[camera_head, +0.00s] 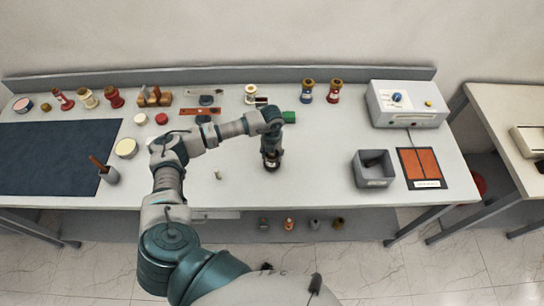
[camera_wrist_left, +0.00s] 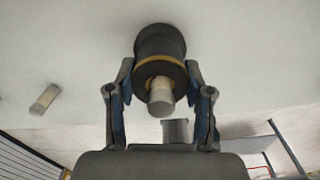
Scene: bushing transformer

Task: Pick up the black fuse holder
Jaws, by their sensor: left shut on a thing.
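The black fuse holder (camera_wrist_left: 160,45) is a dark cylinder with a brass-coloured ring and a pale grey tip. It sits between the two fingers of my left gripper (camera_wrist_left: 160,90), which is shut on it. In the head view my left gripper (camera_head: 271,155) points down over the middle of the table, and the holder (camera_head: 271,165) shows just below it. I cannot tell whether the holder touches the tabletop. My right gripper is not in view.
A grey bin (camera_head: 374,182) and an orange-panelled tray (camera_head: 420,166) stand to the right. A white instrument box (camera_head: 407,104) is behind them. Red and blue bushings (camera_head: 333,91) line the back. A dark mat (camera_head: 50,157) covers the left. A small pale cylinder (camera_wrist_left: 44,99) lies nearby.

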